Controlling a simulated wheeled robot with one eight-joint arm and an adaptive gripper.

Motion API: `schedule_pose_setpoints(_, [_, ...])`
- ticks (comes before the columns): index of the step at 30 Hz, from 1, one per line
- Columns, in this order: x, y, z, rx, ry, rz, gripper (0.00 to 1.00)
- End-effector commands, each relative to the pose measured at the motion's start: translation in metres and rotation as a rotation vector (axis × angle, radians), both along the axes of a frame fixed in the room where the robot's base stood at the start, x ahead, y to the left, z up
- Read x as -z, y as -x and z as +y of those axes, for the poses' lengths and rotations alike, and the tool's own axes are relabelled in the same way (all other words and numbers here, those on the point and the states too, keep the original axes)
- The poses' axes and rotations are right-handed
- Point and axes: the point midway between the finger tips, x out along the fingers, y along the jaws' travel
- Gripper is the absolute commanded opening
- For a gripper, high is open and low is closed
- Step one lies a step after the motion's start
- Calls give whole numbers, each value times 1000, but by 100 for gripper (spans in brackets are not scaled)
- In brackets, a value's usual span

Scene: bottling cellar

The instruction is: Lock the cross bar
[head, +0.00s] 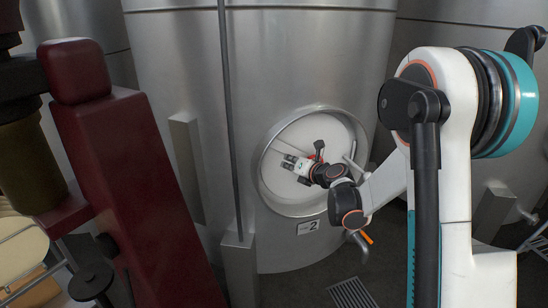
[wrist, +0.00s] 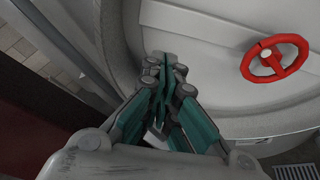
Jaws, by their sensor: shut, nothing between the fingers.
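The round tank hatch (head: 327,130) has a pale door inside a metal rim, low on the steel tank. In the wrist view the door (wrist: 215,35) fills the upper right. A red handwheel (wrist: 275,58) stands on it, clear of my gripper to the right. In the head view only a bit of red shows behind my arm. My gripper (head: 289,162) is in front of the left part of the door. In the wrist view its fingers (wrist: 166,68) are closed together and empty, near the hatch rim.
A thin upright pole (head: 228,100) stands left of the hatch. A dark red machine (head: 125,170) fills the left foreground. An orange-handled valve (head: 366,238) sits below the hatch, near a number plate (head: 307,227). A floor grate (head: 353,293) lies in front.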

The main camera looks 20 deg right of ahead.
Motion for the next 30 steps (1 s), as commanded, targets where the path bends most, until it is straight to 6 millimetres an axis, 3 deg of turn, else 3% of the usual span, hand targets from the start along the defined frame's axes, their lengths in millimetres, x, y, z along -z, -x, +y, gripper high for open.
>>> schedule_pose_setpoints(11, [1,-4,1,0,-1,-1,0])
schedule_pose_setpoints(24, [22,-68,21,-1,-2,-2,0])
schedule_pose_setpoints(30, [26,-87,26,1,-1,-1,0])
